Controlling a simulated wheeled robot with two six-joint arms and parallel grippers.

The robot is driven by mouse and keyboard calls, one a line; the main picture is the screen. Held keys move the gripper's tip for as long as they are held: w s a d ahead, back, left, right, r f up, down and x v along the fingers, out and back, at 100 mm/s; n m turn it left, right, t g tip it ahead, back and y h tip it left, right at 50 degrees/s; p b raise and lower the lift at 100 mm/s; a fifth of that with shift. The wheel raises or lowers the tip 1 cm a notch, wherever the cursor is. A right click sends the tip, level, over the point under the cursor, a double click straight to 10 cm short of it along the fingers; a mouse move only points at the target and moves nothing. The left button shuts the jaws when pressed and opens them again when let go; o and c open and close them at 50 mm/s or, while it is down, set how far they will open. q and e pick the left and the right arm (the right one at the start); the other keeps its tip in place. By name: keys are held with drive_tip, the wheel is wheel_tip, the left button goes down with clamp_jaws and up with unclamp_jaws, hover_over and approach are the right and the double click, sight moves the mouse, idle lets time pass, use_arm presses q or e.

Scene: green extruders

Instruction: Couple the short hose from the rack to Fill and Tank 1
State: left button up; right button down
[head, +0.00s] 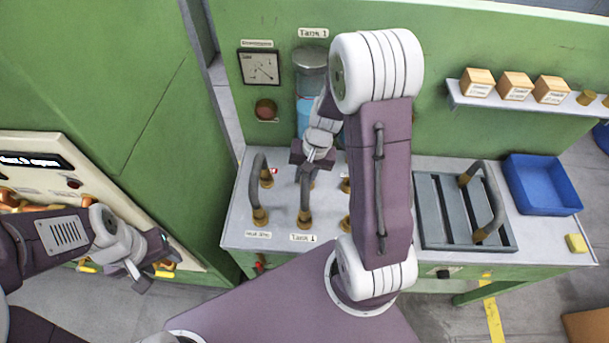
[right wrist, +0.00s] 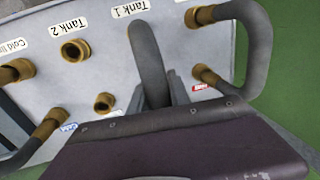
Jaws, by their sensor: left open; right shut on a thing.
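My right gripper (head: 312,163) is shut on the short grey hose (head: 305,192), which also shows between the fingers in the right wrist view (right wrist: 150,60). In the head view the hose's front end stands at the brass Tank 1 port (head: 304,219), above the Tank 1 label (head: 303,238). Its rear end is mostly hidden by the gripper; I cannot tell whether either end is seated. No Fill label can be read. My left gripper (head: 150,274) is open and empty, low at the left. The slatted rack (head: 440,215) holds another curved hose (head: 497,200).
A second hose (head: 256,185) arches just left of the held one. In the right wrist view, the Tank 2 port (right wrist: 75,50) and a port behind it (right wrist: 104,102) are bare.

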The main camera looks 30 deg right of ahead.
drive_tip(key=shift+f+b, duration=0.45)
drive_tip(key=shift+f, duration=0.1)
drive_tip(key=c, duration=1.1)
unclamp_jaws()
drive_tip(key=shift+c, duration=0.2)
drive_tip(key=r, duration=0.3)
drive_tip(key=d+r, duration=0.1)
drive_tip(key=r, duration=0.2)
drive_tip(key=s+r, duration=0.1)
drive_tip(key=r, duration=0.2)
drive_tip(key=shift+d, duration=0.2)
